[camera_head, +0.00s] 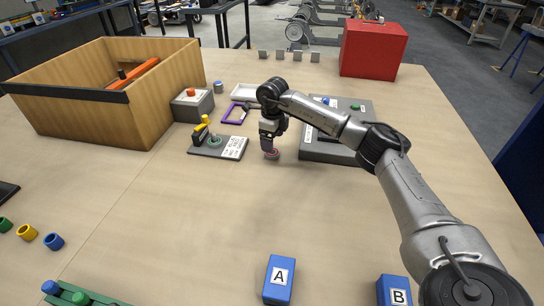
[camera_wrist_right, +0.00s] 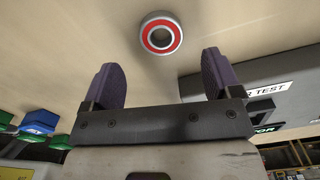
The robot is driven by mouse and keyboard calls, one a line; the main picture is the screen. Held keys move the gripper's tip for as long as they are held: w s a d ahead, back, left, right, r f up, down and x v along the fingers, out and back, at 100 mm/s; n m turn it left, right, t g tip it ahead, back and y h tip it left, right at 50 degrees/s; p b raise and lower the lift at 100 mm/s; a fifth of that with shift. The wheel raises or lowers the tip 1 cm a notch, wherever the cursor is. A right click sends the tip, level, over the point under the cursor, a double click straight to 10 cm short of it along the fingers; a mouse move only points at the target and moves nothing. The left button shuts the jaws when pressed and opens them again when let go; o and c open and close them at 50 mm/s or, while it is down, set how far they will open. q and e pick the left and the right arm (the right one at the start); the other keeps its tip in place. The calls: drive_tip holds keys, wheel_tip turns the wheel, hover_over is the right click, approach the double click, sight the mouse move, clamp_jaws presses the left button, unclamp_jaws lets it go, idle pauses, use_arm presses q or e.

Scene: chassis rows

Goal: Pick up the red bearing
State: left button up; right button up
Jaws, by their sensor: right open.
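The red bearing (camera_head: 271,154) lies on the table under my right gripper (camera_head: 268,147) in the head view, partly hidden by the fingers. My left gripper is not in view.
A grey test panel (camera_head: 318,150) lies just right of the gripper. A small fixture with a yellow handle (camera_head: 204,130) stands to the left. A large wooden crate (camera_head: 165,100) is farther left, and a red box (camera_head: 372,52) stands behind.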

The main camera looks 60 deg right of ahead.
drive_tip(key=shift+w+f+b, duration=0.15)
drive_tip(key=shift+f+b, duration=1.6)
drive_tip(key=shift+f, duration=0.95)
drive_tip(key=shift+r, duration=0.1)
drive_tip(key=shift+c, duration=1.4)
drive_tip(key=c, duration=0.8)
